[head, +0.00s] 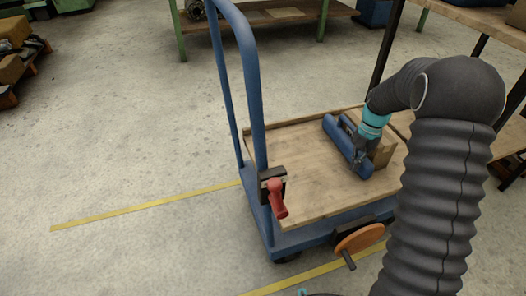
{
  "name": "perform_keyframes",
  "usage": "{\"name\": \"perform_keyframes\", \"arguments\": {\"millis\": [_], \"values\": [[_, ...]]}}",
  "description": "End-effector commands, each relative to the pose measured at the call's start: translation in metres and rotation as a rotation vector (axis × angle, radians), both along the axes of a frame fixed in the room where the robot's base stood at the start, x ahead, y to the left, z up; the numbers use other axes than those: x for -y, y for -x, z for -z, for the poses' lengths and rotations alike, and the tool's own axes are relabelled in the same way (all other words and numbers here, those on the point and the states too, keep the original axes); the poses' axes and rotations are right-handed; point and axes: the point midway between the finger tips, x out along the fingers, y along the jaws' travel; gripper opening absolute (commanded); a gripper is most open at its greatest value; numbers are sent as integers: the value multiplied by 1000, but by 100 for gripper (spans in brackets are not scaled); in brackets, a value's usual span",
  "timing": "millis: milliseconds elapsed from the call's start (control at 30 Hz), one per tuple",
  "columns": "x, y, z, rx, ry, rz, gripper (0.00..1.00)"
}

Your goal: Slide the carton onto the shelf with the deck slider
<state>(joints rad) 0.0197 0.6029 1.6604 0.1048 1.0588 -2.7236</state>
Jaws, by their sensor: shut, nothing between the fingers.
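The deck slider is a blue bar (343,148) lying across the wooden deck (305,180) of a blue trolley. The carton (384,152) is a brown box on the deck, just right of the blue bar and partly hidden by my arm. I cannot tell whether bar and carton touch. The shelf (508,143) is a wooden board with dark posts, right of the deck and partly covered by my arm. My gripper (361,160) points down at the bar, close to its right side by the carton. Its fingers are small and dark here, and they are shut with nothing held.
A red handle (277,198) sits on the trolley's near left side. An orange handwheel (360,239) is at its front edge. The trolley's tall blue push bar (252,75) rises at the left. Open concrete floor with yellow lines (145,206) lies to the left.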

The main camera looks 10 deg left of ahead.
Motion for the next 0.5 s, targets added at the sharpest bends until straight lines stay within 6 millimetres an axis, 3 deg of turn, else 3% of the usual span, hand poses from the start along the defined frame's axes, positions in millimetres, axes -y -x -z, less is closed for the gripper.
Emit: {"name": "perform_keyframes", "arguments": {"millis": [500], "values": [[24,-14,-1,2,1,1,0]]}}
